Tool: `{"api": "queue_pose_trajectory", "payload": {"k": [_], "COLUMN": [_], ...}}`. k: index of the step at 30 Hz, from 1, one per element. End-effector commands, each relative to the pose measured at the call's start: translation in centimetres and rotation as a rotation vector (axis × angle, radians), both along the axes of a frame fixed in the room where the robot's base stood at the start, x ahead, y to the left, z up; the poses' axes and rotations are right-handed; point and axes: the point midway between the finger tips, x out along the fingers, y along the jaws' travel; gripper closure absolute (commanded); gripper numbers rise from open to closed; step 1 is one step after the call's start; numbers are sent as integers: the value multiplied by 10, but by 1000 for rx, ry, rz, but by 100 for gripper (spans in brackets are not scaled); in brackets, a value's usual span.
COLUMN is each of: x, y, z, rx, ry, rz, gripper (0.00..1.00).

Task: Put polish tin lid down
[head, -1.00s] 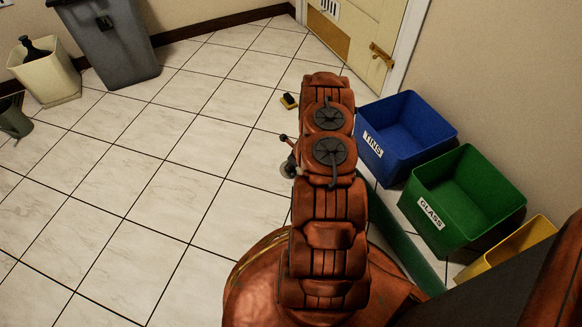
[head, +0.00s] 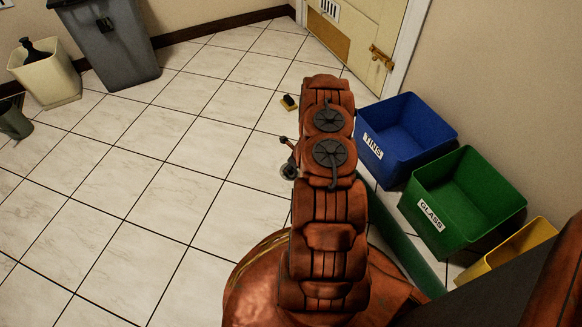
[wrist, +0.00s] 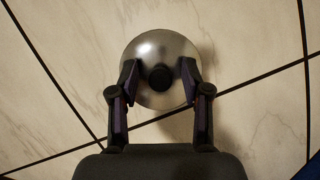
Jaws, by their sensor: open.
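The polish tin lid (wrist: 155,48) is a round, shiny silver disc with a black knob in its middle. In the wrist view it lies flat against the pale tiled floor, with a shadow at its lower right; whether it touches the floor I cannot tell. My gripper (wrist: 160,74) is open, with one fingertip on each side of the knob and gaps between. The fingers overlap the lid's near part.
A blue TINS bin (head: 405,140), a green GLASS bin (head: 465,205) and a yellow bin (head: 510,250) stand along the right wall. A small yellow-and-black object (head: 289,103) lies beyond my arm. The floor (head: 150,190) at left is clear.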

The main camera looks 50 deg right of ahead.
Motion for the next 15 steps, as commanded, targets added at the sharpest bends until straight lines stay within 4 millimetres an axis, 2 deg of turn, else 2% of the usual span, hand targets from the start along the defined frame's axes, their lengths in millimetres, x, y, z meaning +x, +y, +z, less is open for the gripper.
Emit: {"api": "queue_pose_trajectory", "payload": {"k": [5, 15], "x": [-5, -23], "y": [-1, -3], "z": [16, 61], "rx": [-1, -1], "ry": [1, 0], "rz": [-4, -4], "gripper": [52, 52]}}
